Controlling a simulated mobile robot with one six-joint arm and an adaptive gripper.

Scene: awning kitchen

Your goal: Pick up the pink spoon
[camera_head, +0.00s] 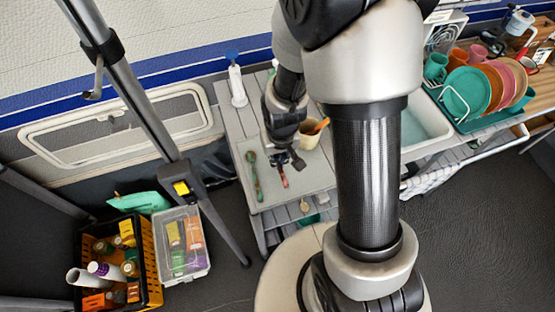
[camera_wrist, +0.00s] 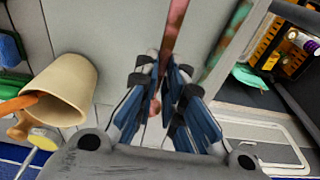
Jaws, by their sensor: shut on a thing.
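The pink spoon (camera_wrist: 174,30) is between the two fingers of my gripper (camera_wrist: 166,72) in the wrist view. The fingers are shut on it, and part of it extends beyond them towards the top edge. In the head view my gripper (camera_head: 288,160) is over the front of the grey counter, with a short piece of the pink spoon (camera_head: 284,179) showing below the fingers. The rest of the spoon is hidden there. I cannot tell whether the spoon touches the surface.
A green, mottled spoon (camera_head: 255,178) lies to the left. A beige mug (camera_head: 309,137) with an orange utensil stands close to my gripper's right. A white-and-blue bottle (camera_head: 236,84) stands at the back. Crates (camera_head: 153,268) are on the floor at left.

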